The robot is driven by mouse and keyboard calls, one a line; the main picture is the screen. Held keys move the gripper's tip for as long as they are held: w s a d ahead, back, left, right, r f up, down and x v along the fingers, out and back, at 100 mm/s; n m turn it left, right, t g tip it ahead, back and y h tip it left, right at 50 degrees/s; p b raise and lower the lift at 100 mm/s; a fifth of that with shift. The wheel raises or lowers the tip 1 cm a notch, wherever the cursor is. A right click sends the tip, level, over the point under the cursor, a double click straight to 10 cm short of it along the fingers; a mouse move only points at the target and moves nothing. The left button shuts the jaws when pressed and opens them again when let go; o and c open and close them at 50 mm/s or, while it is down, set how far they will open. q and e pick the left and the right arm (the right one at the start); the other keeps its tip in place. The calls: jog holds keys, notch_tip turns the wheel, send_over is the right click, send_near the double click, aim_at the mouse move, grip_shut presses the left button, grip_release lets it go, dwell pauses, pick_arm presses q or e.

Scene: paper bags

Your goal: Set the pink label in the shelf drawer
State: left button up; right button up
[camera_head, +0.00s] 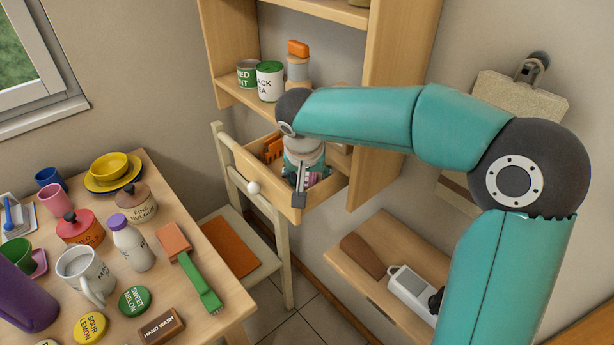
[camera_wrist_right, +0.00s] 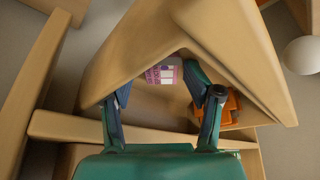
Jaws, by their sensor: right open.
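The shelf drawer (camera_head: 262,186) is pulled out below the shelf, with a round white knob (camera_head: 254,187) on its front. The pink label (camera_wrist_right: 163,74), pink and white with print, lies inside the drawer in the right wrist view. In the head view only a bit of pink (camera_head: 312,180) shows beside my gripper. My right gripper (camera_head: 298,190) points down over the drawer. In the wrist view its fingers (camera_wrist_right: 158,82) are apart with the label between and beyond them, and nothing is gripped. My left gripper is not in view.
An orange object (camera_head: 272,148) lies in the drawer. A chair (camera_head: 232,165) stands close against the drawer front. The table (camera_head: 205,335) at left is crowded with cups, jars and a brush (camera_head: 200,283). Cans (camera_head: 269,82) stand on the shelf above.

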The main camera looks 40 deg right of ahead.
jog(key=shift+r+p, duration=0.35)
jog(key=shift+r, duration=0.1)
jog(key=v, duration=1.1)
jog(key=shift+s+a+r, duration=0.15)
jog(key=shift+r, duration=0.1)
